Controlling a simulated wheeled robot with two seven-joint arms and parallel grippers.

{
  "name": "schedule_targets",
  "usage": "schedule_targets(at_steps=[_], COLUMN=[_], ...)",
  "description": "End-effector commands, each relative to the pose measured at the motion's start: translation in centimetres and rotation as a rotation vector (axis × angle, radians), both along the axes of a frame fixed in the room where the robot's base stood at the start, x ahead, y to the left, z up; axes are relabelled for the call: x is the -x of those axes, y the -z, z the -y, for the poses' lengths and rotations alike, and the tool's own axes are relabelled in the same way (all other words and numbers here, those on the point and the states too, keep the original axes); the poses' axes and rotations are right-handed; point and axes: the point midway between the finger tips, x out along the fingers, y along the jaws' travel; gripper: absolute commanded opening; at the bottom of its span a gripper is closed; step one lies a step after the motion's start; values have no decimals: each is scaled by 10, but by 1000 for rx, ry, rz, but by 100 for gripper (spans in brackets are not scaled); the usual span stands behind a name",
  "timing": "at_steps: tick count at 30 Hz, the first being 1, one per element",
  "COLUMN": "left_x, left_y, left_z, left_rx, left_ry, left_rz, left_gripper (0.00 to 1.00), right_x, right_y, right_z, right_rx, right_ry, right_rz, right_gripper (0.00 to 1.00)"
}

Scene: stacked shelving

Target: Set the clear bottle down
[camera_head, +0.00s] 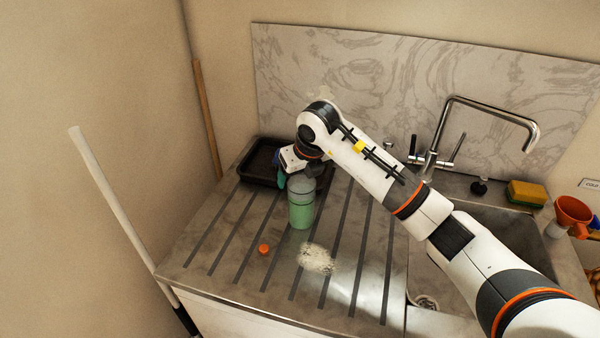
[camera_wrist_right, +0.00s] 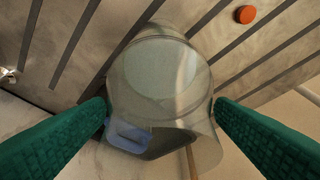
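The clear bottle (camera_head: 301,208) is upright over the ribbed draining board, looking greenish in its lower part in the head view. I cannot tell whether its base touches the board. My right gripper (camera_head: 291,178) is at its upper part, reaching in from the right. In the right wrist view the bottle (camera_wrist_right: 160,80) is see-through and fills the space between my two green fingers (camera_wrist_right: 160,108), which press against its sides. My left gripper is not in view.
An orange cap (camera_head: 264,249) and a pale speckled patch (camera_head: 316,258) lie on the draining board (camera_head: 225,245). A dark tray (camera_head: 259,163) stands behind. The sink (camera_head: 520,240) and tap (camera_head: 441,135) are at right, with a yellow-green sponge (camera_head: 526,193) and orange funnel (camera_head: 573,211).

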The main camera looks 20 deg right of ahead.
Motion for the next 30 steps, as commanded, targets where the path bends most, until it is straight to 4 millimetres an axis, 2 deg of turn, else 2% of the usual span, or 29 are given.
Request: schedule_targets(at_steps=[11, 14, 24, 30], left_x=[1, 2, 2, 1], left_y=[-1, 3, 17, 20], left_z=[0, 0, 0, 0], left_rx=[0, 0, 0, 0], left_ry=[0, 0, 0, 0], left_rz=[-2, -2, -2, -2], left_gripper=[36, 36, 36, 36], right_x=[1, 6, 33, 43], right_y=[-6, -18, -85, -108], right_z=[0, 2, 7, 8], right_rx=[0, -1, 1, 0], right_ry=[0, 0, -1, 0], right_rz=[2, 4, 4, 1], right_gripper=[79, 79, 79, 79])
